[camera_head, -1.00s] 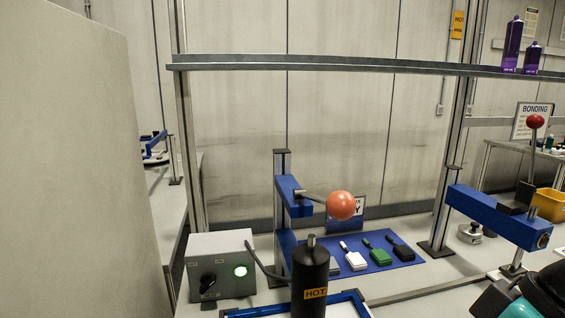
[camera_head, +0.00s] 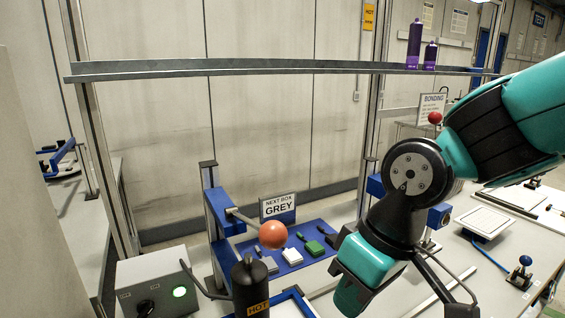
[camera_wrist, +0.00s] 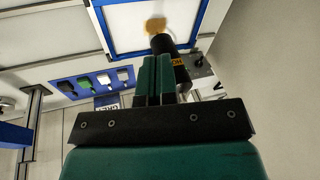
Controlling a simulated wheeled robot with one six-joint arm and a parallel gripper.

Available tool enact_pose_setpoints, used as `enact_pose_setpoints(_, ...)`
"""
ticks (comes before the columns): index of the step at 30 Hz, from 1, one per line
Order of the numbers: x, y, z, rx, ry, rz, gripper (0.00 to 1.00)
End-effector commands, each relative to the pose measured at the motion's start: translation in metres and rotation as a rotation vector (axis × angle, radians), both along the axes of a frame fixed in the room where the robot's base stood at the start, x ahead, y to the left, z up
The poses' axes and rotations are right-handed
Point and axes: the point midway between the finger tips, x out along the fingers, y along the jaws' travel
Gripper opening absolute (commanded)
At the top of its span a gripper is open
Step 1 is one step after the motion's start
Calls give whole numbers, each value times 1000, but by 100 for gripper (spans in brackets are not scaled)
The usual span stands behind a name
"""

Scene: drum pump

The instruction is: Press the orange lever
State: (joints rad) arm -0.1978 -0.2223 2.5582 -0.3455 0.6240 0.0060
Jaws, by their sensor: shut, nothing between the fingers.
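The orange lever (camera_head: 273,235) is a rod with a round orange ball on its end. It sticks out from a blue head on a grey post, left of the middle in the head view. A black cylinder (camera_head: 250,284) marked HOT stands below the ball. My gripper (camera_wrist: 157,62) is shut and empty; its two teal fingers are close together in the wrist view. The black cylinder also shows just beyond the fingers there (camera_wrist: 177,65). In the head view my arm is right of the lever, apart from the ball. I cannot make out the lever in the wrist view.
A grey control box (camera_head: 158,286) with a lit green button stands left. A blue mat (camera_head: 322,236) with several brushes lies behind the lever, by a GREY sign (camera_head: 278,208). A shelf rail (camera_head: 260,67) crosses above. A second lever has a red ball (camera_head: 435,118).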

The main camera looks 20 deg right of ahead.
Motion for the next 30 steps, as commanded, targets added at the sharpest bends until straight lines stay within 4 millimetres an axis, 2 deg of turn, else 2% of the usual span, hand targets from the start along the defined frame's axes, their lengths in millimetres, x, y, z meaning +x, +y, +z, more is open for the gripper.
enact_pose_setpoints(1, 11, -11, 33, -19, -1, -59, 0)
enact_pose_setpoints(6, 42, -43, 62, -77, -22, -203, 0)
enact_pose_setpoints(9, 56, -56, 77, -95, -26, -249, 0)
enact_pose_setpoints(14, 84, -60, 108, -71, -13, -243, 0)
enact_pose_setpoints(15, 96, -52, 119, -37, -2, -201, 0)
enact_pose_setpoints(18, 115, -24, 133, 65, 26, -33, 0)
enact_pose_setpoints(24, 129, 20, 173, 227, 48, 386, 0)
enact_pose_setpoints(27, 129, 30, 194, 282, 42, 638, 0)
enact_pose_setpoints(30, 128, 29, 211, 309, 26, 890, 0)
